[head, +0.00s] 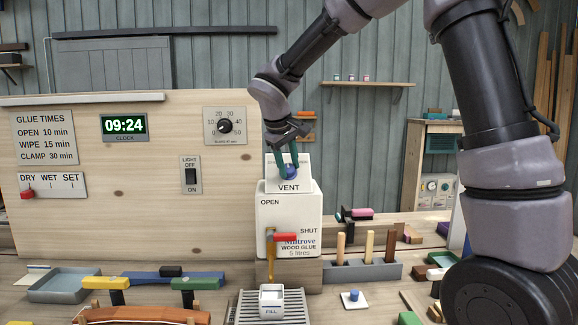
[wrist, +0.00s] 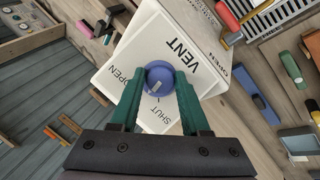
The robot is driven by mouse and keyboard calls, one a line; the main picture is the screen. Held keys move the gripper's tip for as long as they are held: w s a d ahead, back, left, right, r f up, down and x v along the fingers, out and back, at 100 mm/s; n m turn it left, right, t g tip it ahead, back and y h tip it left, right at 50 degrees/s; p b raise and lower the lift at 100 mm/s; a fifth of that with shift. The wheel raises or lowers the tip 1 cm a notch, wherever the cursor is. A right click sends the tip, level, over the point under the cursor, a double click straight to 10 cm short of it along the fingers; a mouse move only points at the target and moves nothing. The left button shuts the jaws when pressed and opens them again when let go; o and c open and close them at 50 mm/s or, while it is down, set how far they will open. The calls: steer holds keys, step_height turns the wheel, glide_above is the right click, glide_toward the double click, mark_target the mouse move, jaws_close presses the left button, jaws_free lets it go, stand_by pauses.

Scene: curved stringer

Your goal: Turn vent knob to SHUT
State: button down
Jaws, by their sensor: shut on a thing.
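The vent knob (wrist: 158,76) is a round blue knob on a white plate (wrist: 118,75) marked VENT, OPEN and SHUT. Its pale pointer mark faces down in the wrist view, between the OPEN and SHUT words; exactly how near SHUT is hard to tell. My gripper (wrist: 159,80) has its green fingers on both sides of the knob, shut on it. In the head view, the knob (head: 290,170) is partly hidden by my gripper (head: 289,166), which reaches it from above, on top of the white glue tank (head: 265,220).
The tank front has a red-handled tap (head: 284,237) with its own OPEN and SHUT words. A small FILL cup (head: 271,312) stands below. A panel with a light switch (head: 190,175) and dial (head: 225,126) is left. A tool block (head: 388,271) is right.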

steer(key=n+t+h, duration=0.1)
steer(key=n, duration=0.3)
steer(key=shift+a, duration=0.15)
steer(key=shift+n+t+h, duration=0.4)
steer(key=shift+n+h, duration=0.1)
steer(key=shift+n, duration=0.9)
steer(key=shift+c, duration=1.9)
jaws_free()
steer(key=v, duration=1)
steer(key=shift+s+a, duration=0.2)
steer(key=shift+s, duration=0.1)
steer(key=shift+d+r, duration=0.15)
steer(key=shift+r, duration=0.05)
